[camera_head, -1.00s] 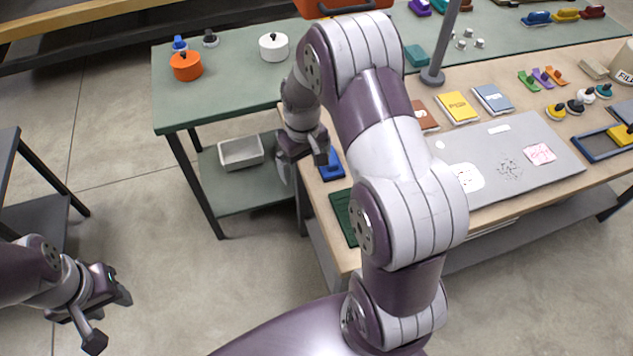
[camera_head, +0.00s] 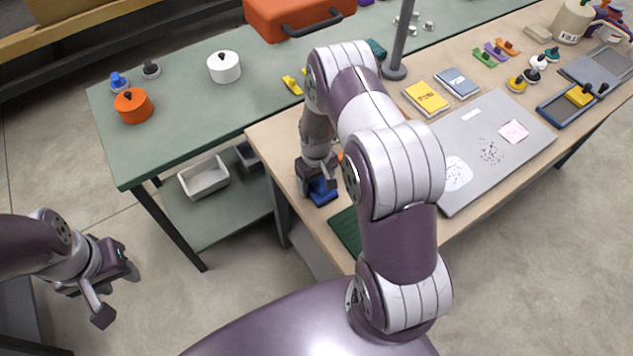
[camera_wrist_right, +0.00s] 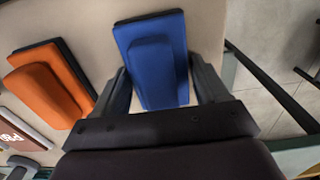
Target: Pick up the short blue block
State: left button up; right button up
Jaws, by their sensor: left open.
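The short blue block (camera_head: 323,196) lies on the wooden bench near its left end, partly hidden by my right gripper (camera_head: 317,182). In the right wrist view the blue block (camera_wrist_right: 158,65) has a raised ridge on a wider base. The fingers of my right gripper (camera_wrist_right: 163,92) are spread, one on each side of the ridge's near end. I cannot tell whether they touch it. My left gripper (camera_head: 118,292) is open and empty over the floor at lower left.
An orange block (camera_wrist_right: 52,88) lies left of the blue one in the wrist view. A dark green mat (camera_head: 346,230) lies nearer me on the bench. A green table (camera_head: 180,125) adjoins at left.

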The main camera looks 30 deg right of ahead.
jog(key=c, duration=0.5)
jog(key=shift+s+d+r, duration=0.1)
jog(key=shift+s, duration=0.1)
jog(key=shift+c, duration=0.4)
jog(key=shift+w+r, duration=0.15)
jog(key=shift+r, duration=0.15)
jog(key=r+b, duration=0.1)
jog(key=r, duration=0.1)
jog(key=d+r, duration=0.1)
jog(key=r, duration=0.1)
jog(key=shift+d+b, duration=0.1)
jog(key=shift+b, duration=0.25)
jog(key=d+r, duration=0.2)
jog(key=d, duration=0.1)
jog(key=d+r+b, duration=0.1)
jog(key=d+r, duration=0.1)
jog(key=d, duration=0.1)
jog(key=d+r+b, duration=0.1)
jog(key=d+r, duration=0.1)
jog(key=d, duration=0.2)
jog(key=shift+s, duration=0.25)
jog(key=shift+d+r, duration=0.2)
